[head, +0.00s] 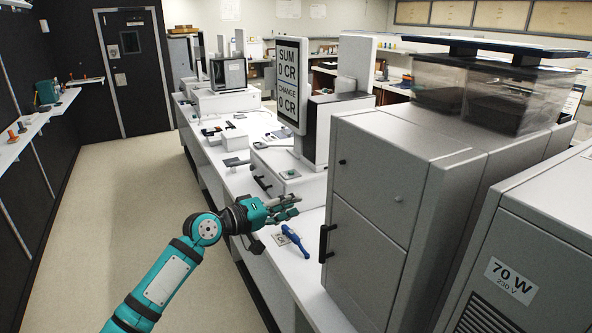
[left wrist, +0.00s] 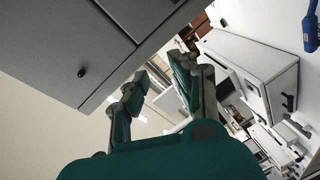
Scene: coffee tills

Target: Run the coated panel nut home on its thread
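A small pale round piece (head: 398,198) sits on the side panel of the grey cabinet (head: 370,200); it is too small to tell whether it is the coated panel nut, and no thread can be made out. My left gripper (head: 290,206) is above the white counter, left of the cabinet and apart from it. In the left wrist view its two fingers (left wrist: 158,88) stand apart with nothing between them. My right gripper is in no view.
A blue tool (head: 294,240) lies on the counter below my left gripper, beside a small printed card (head: 278,239). A 70 W unit (head: 520,260) is at right. The left floor is clear.

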